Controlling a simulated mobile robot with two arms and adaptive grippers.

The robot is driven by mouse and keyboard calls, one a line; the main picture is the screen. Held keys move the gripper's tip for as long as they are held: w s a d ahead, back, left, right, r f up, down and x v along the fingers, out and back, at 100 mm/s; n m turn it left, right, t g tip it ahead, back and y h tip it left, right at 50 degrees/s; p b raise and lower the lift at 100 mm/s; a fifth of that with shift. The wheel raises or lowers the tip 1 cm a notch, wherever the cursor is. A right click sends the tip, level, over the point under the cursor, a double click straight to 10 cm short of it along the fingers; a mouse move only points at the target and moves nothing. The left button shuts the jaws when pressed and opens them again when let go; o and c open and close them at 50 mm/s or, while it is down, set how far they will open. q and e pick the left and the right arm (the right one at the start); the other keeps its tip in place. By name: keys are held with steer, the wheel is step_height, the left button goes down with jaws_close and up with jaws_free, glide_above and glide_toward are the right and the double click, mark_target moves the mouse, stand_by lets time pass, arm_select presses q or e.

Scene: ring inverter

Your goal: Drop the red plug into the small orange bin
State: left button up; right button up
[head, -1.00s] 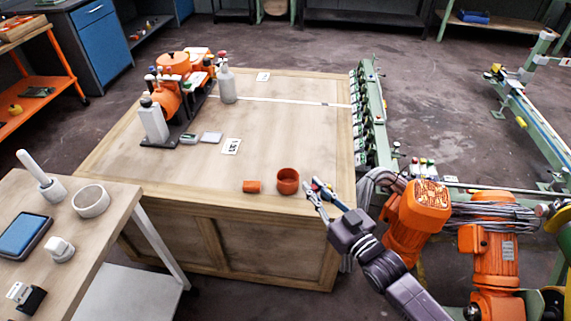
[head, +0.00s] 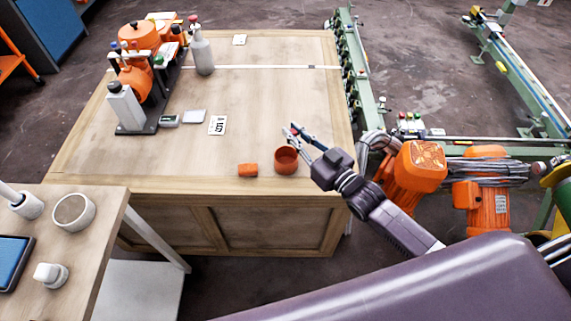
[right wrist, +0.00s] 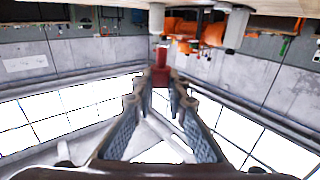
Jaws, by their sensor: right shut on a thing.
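My right gripper (head: 292,133) is shut on the red plug, which is hardly visible in the head view. In the right wrist view the red plug (right wrist: 160,72) sits between the fingertips (right wrist: 160,82), its end pointing away from the wrist. The small orange bin (head: 286,164) is an open round cup standing near the front right of the wooden table. In the head view the fingertips appear just above its far rim; their height over it is hard to tell. My left gripper is in neither view now.
A white printed card (head: 217,125) and small grey boxes lie farther left. Orange equipment (head: 135,85) and a grey bottle (head: 201,52) stand at the back left. An orange machine (head: 415,165) is to the right.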

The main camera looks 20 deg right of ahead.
step_height(320, 180, down, 2)
steer(key=shift+f+b, duration=0.1)
steer(key=shift+b, duration=0.6)
steer(key=o, duration=0.8)
steer(key=shift+s, duration=0.1)
steer(key=v, duration=1.1)
steer(key=shift+s+d, duration=0.15)
steer(key=shift+s, duration=0.25)
